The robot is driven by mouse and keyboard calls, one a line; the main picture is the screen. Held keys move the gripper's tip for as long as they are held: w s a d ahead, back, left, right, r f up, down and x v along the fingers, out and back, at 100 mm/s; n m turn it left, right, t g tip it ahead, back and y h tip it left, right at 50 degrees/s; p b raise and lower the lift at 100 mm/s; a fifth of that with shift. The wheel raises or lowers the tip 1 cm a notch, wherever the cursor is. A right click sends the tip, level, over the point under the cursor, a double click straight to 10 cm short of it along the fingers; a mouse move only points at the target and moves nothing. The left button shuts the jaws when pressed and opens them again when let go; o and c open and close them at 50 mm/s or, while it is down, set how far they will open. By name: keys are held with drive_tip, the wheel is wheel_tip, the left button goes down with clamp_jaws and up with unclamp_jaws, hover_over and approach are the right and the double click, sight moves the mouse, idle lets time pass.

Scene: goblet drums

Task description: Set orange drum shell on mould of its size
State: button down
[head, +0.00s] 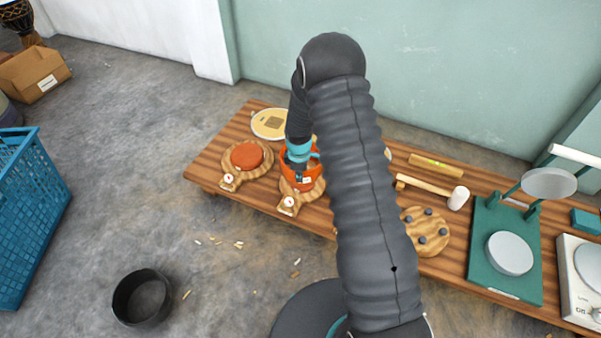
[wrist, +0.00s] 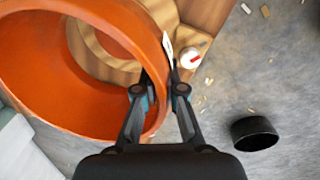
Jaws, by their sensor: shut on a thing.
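The orange drum shell (head: 287,174) is an open hollow ring at the left part of the bench. It also fills the left of the wrist view (wrist: 45,92). My gripper (head: 302,174) is shut on the shell's wall, one finger on each side, as the wrist view (wrist: 167,80) shows. A round wooden mould board (head: 313,192) with a white tag lies directly below the shell. I cannot tell whether the shell touches it. Another wooden mould board (head: 229,170) to the left carries a flat orange-red disc (head: 247,155). My arm hides the bench's middle.
The wooden bench (head: 208,165) also holds a pale round plate (head: 270,123), a mallet (head: 458,198), a pegged wooden disc (head: 430,220) and a green press (head: 480,270). A black tub (head: 142,298) and a blue crate (head: 30,220) stand on the floor.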

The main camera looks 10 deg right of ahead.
drive_tip(key=shift+d+f+b, duration=0.1)
drive_tip(key=shift+f+b, duration=1.8)
drive_tip(key=shift+f, duration=1.25)
drive_tip(key=shift+d+f+b, duration=0.1)
drive_tip(key=shift+f+b, duration=0.15)
drive_tip(key=shift+b, duration=0.15)
drive_tip(key=c, duration=1.2)
unclamp_jaws()
wheel_tip(320, 180, up, 12)
drive_tip(key=s, duration=0.1)
